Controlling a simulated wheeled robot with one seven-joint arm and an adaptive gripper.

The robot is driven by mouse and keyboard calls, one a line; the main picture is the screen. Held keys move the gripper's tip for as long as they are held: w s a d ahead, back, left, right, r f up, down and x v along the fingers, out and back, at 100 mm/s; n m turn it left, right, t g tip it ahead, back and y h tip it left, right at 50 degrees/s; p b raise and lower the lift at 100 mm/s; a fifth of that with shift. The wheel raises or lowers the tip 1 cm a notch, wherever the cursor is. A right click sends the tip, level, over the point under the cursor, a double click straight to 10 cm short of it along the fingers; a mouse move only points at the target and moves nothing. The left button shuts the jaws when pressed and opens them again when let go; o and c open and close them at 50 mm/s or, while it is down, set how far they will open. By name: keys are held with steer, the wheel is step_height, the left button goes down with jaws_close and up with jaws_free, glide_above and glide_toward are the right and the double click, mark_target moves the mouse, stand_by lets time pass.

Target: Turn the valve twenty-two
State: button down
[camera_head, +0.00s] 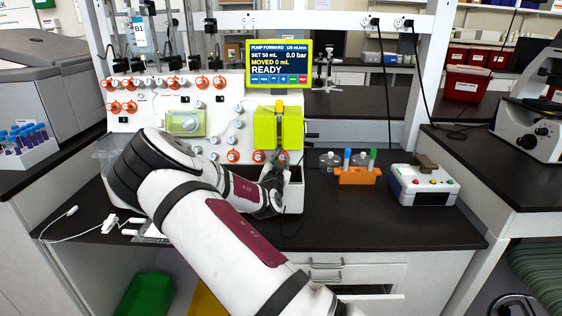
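The cell processor (150,122) is a white panel on the dark bench, with several orange-ringed valves and white knobs. The valve numbers are too small to read, so I cannot tell which is valve twenty-two. Two orange valves sit low on the right, one (258,156) left of my gripper and one (282,155) just above it. My arm reaches in from the front, and my gripper (280,166) is at the lower right of the panel, close below these valves. Its fingertips are small and partly hidden; I cannot tell whether they touch a valve or are open.
A yellow-green pump block (278,128) sits just above my gripper, and a screen (279,62) above reads READY. An orange tube rack (357,174) and a white device (422,185) stand to the right. The bench front right (380,222) is clear. Cables (85,229) lie left.

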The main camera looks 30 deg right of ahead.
steer(key=shift+n, duration=0.4)
steer(key=n+t+y+p, duration=0.1)
steer(key=n, duration=0.1)
steer(key=n+y, duration=0.1)
steer(key=n, duration=0.2)
steer(key=shift+s+d+t+p, duration=0.2)
steer(key=shift+t+p, duration=0.2)
steer(key=n+y+p, duration=0.1)
steer(key=n, duration=0.2)
steer(key=n+t+y+p, duration=0.1)
steer(key=n, duration=0.1)
steer(key=shift+s+d+r+n+y, duration=0.1)
steer(key=shift+r+n+y, duration=0.05)
steer(key=shift+n+y, duration=0.25)
steer(key=n+y+p, duration=0.1)
steer(key=n, duration=0.2)
steer(key=n+y+p, duration=0.1)
steer(key=n+p, duration=0.1)
steer(key=n, duration=0.1)
steer(key=shift+d+r+y, duration=0.1)
steer(key=shift+y, duration=0.2)
steer(key=shift+n+g+y+p, duration=0.3)
steer(key=shift+n+y+p, duration=0.45)
steer(key=shift+n, duration=0.75)
